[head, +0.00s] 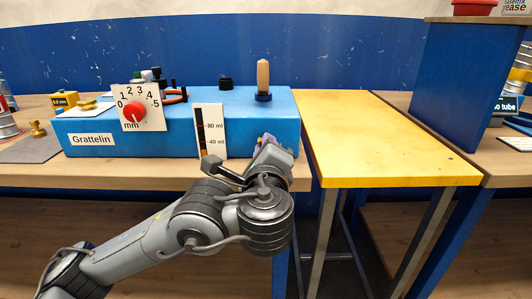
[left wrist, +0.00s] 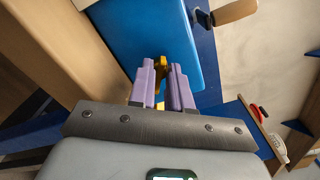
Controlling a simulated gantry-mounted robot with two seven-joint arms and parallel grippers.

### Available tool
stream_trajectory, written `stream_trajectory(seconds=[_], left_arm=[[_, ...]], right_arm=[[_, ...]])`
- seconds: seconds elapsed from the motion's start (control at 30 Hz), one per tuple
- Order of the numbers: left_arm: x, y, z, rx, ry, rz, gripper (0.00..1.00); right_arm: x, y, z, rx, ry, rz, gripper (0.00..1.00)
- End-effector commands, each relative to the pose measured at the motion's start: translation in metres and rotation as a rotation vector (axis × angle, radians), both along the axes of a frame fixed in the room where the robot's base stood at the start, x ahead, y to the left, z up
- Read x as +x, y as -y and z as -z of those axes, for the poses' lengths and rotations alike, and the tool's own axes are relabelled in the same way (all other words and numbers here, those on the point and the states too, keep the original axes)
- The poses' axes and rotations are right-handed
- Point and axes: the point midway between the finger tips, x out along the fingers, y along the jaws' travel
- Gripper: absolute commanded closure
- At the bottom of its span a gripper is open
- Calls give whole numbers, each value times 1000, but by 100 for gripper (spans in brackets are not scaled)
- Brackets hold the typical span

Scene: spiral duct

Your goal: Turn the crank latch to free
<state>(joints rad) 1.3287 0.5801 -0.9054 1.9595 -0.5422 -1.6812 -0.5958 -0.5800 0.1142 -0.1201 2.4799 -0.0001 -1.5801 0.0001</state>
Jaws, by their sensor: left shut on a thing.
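The blue machine (head: 180,131) labelled "Grattelin" sits on the wooden bench. My left gripper (head: 268,143) is at the right part of its front face. In the left wrist view, my left gripper's purple fingers (left wrist: 164,80) are shut on a brass-yellow piece, which I take to be the crank latch (left wrist: 160,65), beside the blue machine body (left wrist: 150,32). In the head view my gripper and wrist hide the latch. Its exact turn angle cannot be told. My right gripper is not in view.
The machine carries a red dial (head: 134,110) marked 0 to 5 mm, a gauge card (head: 208,130) and a wooden handle (head: 263,76) on top. A yellow-topped table (head: 380,140) at the right is clear. A blue cabinet (head: 462,85) stands beyond it.

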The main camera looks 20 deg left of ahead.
Motion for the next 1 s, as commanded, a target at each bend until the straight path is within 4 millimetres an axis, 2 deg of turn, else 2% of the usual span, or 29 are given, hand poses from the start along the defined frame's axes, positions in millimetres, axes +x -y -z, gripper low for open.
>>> stream_trajectory(seconds=[0.5, 1.0], left_arm=[[0, -1, 2, -369, 144, 0, 100], [0, -1, 2, -471, 183, 0, 100]], right_arm=[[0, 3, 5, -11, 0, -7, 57], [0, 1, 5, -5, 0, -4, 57]])
